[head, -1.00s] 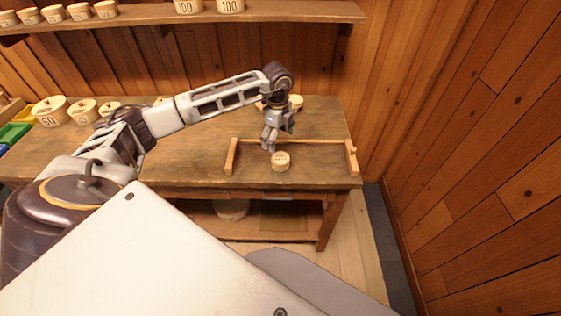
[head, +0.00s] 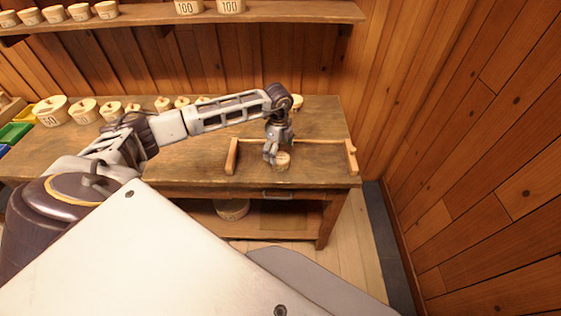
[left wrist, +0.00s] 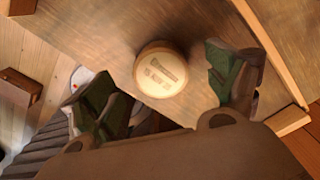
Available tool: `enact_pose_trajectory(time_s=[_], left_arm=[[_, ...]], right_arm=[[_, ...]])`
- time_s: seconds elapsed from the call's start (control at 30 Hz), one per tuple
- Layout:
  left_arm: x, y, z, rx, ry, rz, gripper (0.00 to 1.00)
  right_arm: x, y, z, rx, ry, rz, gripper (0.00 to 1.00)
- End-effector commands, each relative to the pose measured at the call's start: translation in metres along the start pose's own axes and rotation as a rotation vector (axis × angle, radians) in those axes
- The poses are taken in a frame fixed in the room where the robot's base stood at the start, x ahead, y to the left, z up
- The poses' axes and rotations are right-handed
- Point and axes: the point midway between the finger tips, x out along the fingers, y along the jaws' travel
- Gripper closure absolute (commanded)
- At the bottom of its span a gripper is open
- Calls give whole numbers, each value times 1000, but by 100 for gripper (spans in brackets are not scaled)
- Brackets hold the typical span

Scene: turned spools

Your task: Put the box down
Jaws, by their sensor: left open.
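The box (head: 283,160) is a small round pale wooden box with dark lettering on its lid. It stands upright on the table near the front edge, inside a low wooden rail frame. In the left wrist view the box (left wrist: 163,75) shows from above, between and just beyond my fingertips. My left gripper (head: 271,153) is open, right at the box's left side in the head view. In the left wrist view its two green-padded fingers (left wrist: 170,95) are spread apart with a gap to the box. My right gripper is not in view.
The low frame has a left rail (head: 232,156), a right rail (head: 350,157) and a back rail. Several round boxes stand along the table's back left, including a larger one (head: 52,110). A shelf (head: 290,12) with more boxes hangs above. A wooden wall (head: 480,150) closes the right side.

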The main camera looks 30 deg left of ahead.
Motion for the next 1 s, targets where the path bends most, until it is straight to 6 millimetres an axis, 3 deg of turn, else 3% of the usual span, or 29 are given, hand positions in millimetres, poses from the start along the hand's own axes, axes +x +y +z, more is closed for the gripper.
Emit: enact_pose_trajectory(time_s=[0.43, 1.0], left_arm=[[42, 2, -5, 0, 0, 1, 12], [47, 2, -5, 0, 0, 1, 13]], right_arm=[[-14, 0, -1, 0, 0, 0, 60], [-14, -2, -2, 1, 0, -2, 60]])
